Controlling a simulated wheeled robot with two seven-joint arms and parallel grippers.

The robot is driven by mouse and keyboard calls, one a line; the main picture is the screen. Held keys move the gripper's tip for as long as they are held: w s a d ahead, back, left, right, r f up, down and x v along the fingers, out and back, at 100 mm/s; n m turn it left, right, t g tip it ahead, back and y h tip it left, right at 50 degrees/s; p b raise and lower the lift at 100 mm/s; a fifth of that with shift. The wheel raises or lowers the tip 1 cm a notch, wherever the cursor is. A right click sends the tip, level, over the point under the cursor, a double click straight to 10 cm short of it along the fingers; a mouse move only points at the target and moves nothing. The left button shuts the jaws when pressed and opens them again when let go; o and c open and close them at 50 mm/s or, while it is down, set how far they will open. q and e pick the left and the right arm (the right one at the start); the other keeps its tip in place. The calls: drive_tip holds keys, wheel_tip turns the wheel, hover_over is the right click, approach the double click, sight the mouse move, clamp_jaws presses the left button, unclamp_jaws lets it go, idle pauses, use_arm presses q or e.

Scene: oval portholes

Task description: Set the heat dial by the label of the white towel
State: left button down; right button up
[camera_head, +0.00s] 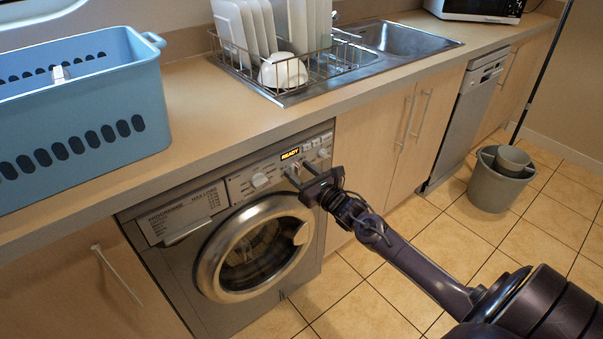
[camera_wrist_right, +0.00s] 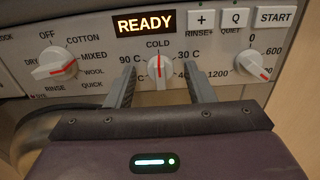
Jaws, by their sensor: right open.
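The heat dial (camera_wrist_right: 160,70) is the middle knob on the washing machine's panel, marked COLD, 30 C, 40 C and 90 C; one label is hidden. Its red line points straight up at COLD. My right gripper (camera_wrist_right: 161,76) is open, with one finger on each side of the dial; I cannot tell whether they touch it. In the head view my right gripper (camera_head: 300,174) is at the panel of the washing machine (camera_head: 203,270). I cannot make out a white towel or its label. My left gripper is out of view.
The programme dial (camera_wrist_right: 54,64) is left of the heat dial and the spin dial (camera_wrist_right: 257,68) right. The display (camera_wrist_right: 145,24) reads READY. The round door (camera_head: 212,262) is shut. A blue basket (camera_head: 85,108) with a small white thing (camera_head: 60,73) stands on the counter (camera_head: 215,125).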

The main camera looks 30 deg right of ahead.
drive_tip(key=c, duration=1)
